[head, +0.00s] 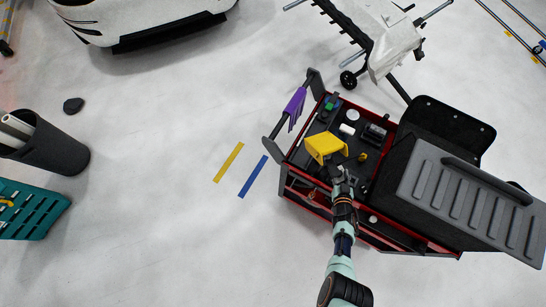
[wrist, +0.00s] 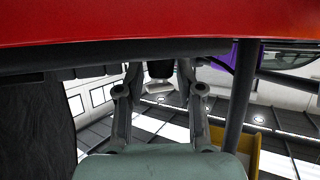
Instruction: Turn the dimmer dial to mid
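I cannot single out the dimmer dial with certainty. In the head view, a small yellow knob-like piece (head: 362,157) and a round white piece (head: 353,115) sit in the red-rimmed cart's tray (head: 312,133). A small pale round piece (head: 373,219) shows on the cart's near side. My gripper (head: 334,170) is at the near part of the cart, just below a yellow bracket-like piece (head: 323,146). In the wrist view my gripper (wrist: 160,76) has its two fingers apart, with a dark shape between or behind them. Whether it touches anything is unclear.
A red edge (wrist: 160,22) spans the top of the wrist view. A grey ribbed lid (head: 470,200) lies on the cart's right; a purple cloth (head: 294,106) hangs on its left handle. Blue (head: 253,176) and yellow (head: 229,162) strips lie on the clear floor at left.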

